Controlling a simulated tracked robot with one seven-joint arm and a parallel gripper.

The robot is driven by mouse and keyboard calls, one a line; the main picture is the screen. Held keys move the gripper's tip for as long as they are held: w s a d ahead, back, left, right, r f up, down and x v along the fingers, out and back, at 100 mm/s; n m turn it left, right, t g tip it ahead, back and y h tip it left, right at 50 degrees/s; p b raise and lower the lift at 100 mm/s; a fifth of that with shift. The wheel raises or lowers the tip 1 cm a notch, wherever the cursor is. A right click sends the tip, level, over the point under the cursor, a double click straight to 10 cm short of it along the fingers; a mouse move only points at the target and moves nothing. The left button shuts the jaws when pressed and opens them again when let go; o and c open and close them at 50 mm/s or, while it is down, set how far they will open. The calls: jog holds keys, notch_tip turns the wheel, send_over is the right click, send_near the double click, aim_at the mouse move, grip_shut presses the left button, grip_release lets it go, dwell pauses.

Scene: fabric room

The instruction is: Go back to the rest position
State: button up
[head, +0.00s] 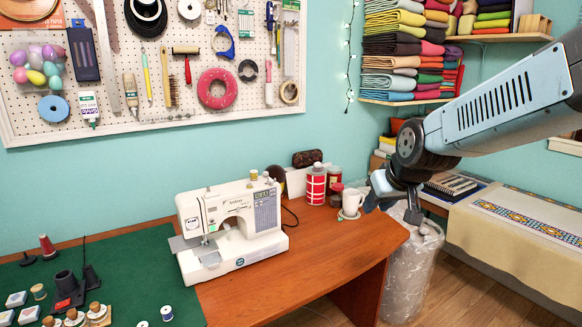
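My arm reaches in from the right edge of the head view. My gripper (391,210) hangs at its end, just past the right end of the wooden table, in front of a clear plastic-wrapped bin or bag. Its two fingers point down and look spread apart, with nothing seen between them. The left finger shows close to the white mug (351,201) in the picture; I cannot tell the real distance.
A white sewing machine (232,226) stands on the wooden table (335,262). Red-and-white tins (316,186) stand behind. A green mat (135,270) with spools is at left. A cloth-covered bench (500,255) is at right, folded fabrics (392,45) above. Floor shows between.

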jog(key=s+d+r+m, duration=0.1)
jog(key=s+d+r, duration=0.1)
jog(key=s, duration=0.6)
jog(key=s+d+r+m+g+h, duration=0.1)
jog(key=s+d+r, duration=0.1)
jog(key=s, duration=0.6)
jog(key=shift+s+r+m+h, duration=0.25)
jog(key=shift+r+m+h, duration=0.05)
jog(key=shift+r, duration=0.1)
